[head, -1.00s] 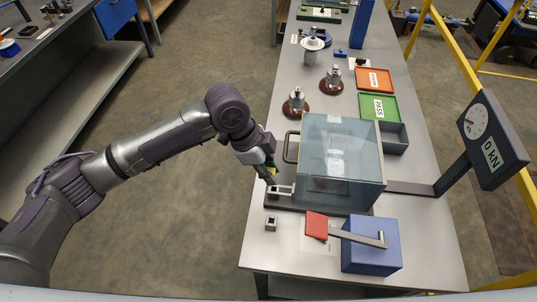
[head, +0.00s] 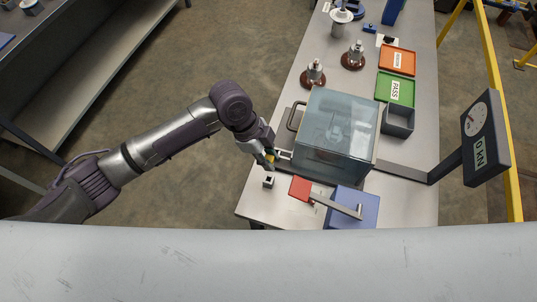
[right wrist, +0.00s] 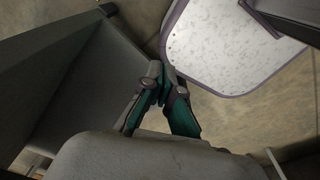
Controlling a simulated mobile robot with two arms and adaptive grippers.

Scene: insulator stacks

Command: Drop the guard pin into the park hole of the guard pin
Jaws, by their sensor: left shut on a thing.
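My left gripper (head: 268,157) is shut beside the left end of the clear guard box (head: 335,130), above the table's left edge. A small yellow part, which looks like the guard pin (head: 271,158), shows at its fingers; the rest of the pin is hidden. A small pale block with a dark square hole (head: 268,181), which looks like the park hole, stands on the table just below the gripper in the picture, apart from it. My right gripper (right wrist: 160,78) shows in the right wrist view with its teal fingers drawn together and nothing visible between them.
The guard has a handle (head: 294,116) on its left. A blue box (head: 350,208) with a red-ended lever (head: 300,188) stands near the front. A gauge (head: 484,138) rises at the right. Insulators (head: 313,73), a green PASS tray (head: 396,89) and an orange tray (head: 397,60) lie behind.

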